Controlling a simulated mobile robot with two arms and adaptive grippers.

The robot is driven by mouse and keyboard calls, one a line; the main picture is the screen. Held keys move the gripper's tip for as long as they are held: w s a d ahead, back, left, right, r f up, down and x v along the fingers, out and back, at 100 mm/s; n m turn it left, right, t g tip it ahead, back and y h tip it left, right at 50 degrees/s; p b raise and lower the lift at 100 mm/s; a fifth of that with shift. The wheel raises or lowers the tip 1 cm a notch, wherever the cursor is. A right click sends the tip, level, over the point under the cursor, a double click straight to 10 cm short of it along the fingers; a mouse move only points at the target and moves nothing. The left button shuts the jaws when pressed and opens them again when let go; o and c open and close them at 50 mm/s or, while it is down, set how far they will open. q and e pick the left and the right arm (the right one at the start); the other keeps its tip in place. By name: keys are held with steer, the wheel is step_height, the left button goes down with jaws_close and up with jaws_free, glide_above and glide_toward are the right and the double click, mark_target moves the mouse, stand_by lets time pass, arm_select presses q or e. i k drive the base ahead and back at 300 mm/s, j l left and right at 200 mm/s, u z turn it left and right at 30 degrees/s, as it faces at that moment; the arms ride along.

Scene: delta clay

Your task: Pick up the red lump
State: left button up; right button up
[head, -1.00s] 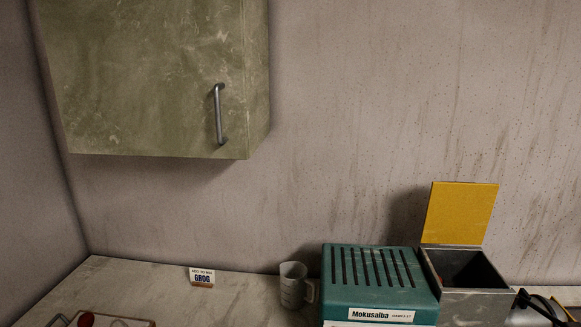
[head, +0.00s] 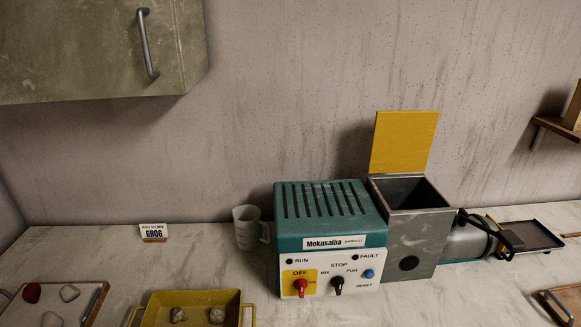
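The red lump (head: 32,293) lies at the lower left of the head view. It rests on a light tray with a brown edge (head: 97,301), next to a pale grey lump (head: 69,293) and another pale lump (head: 50,320) nearer the front. The tray is partly cut off by the picture's bottom edge. Neither of my grippers shows in the view.
A yellow tray (head: 150,316) with two greyish lumps stands right of the red lump's tray. A teal Mokusaiba machine (head: 300,236) with an open yellow-lidded hopper (head: 405,142) stands mid-counter. A cup (head: 246,236) and GROG sign (head: 153,232) stand behind. A cabinet (head: 90,60) hangs upper left.

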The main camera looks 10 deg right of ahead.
mark_target(31, 293)
steer(key=u, duration=1.4)
steer(key=i+j, duration=0.4)
steer(key=i+j+z, duration=0.15)
steer(key=j+z, duration=0.2)
steer(key=i+j+z, duration=0.15)
steer(key=z, duration=0.2)
steer(key=j+z, duration=0.45)
steer(key=z, duration=0.2)
